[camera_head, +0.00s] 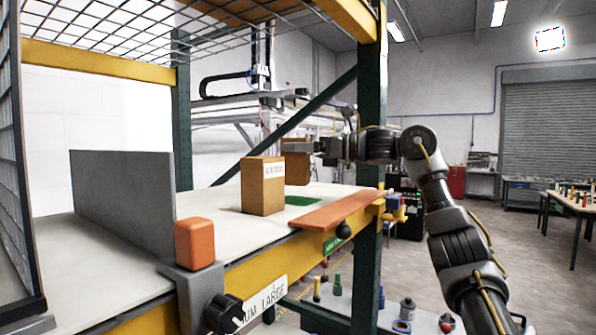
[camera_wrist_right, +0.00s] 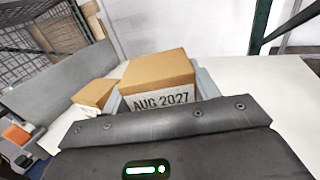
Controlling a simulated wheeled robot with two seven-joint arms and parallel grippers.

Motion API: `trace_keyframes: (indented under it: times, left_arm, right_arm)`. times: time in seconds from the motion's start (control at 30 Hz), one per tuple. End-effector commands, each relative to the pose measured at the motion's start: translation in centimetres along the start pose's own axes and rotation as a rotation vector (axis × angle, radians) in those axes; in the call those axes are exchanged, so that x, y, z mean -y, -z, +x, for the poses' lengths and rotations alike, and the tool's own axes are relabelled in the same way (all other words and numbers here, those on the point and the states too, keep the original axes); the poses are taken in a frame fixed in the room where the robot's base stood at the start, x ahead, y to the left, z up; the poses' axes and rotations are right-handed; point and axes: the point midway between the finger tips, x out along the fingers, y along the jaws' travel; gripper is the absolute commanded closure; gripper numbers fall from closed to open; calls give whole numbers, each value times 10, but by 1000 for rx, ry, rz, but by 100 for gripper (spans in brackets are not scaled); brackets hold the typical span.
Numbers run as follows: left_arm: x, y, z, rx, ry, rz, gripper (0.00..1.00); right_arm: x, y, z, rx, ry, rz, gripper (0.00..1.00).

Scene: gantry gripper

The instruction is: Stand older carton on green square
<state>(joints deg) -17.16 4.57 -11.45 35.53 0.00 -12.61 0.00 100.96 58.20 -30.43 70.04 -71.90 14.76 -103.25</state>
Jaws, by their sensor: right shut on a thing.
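A brown carton (camera_head: 262,190) stands upright on the white shelf, left of the green square (camera_head: 302,200); its white label is too small to read surely. It also shows at the left in the right wrist view (camera_wrist_right: 93,93). My right gripper (camera_head: 315,150) is shut on a second carton (camera_head: 297,170), behind and right of the first. In the right wrist view this held carton (camera_wrist_right: 158,72) is labelled AUG 2027. It appears above or behind the green square; I cannot tell whether it touches the shelf. My left gripper is out of view.
A grey upright panel (camera_head: 122,195) stands on the shelf at the left. An orange block (camera_head: 194,243) sits at the shelf's front edge. An orange-brown strip (camera_head: 338,210) runs along the front right edge. A green post (camera_head: 371,110) rises near my right arm.

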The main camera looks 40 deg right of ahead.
Motion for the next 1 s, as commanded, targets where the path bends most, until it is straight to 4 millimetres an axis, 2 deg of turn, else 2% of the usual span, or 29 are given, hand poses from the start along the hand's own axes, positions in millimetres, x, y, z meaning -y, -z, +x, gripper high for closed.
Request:
trace_keyframes:
  times: [0.17, 0.43, 0.93, 0.97, 1.0]
  left_arm:
    - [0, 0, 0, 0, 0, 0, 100]
    - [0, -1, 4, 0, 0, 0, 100]
    - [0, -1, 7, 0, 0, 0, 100]
    - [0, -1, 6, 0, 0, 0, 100]
    - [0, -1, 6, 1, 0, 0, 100]
  right_arm:
    - [0, 3, 0, 3, 0, -1, 72]
    - [0, 35, 0, 2, 1, 0, 72]
    - [0, 43, -1, 3, 1, -1, 72]
    - [0, 42, 0, 1, 1, 0, 36]
    - [0, 42, 0, 1, 1, 0, 31]
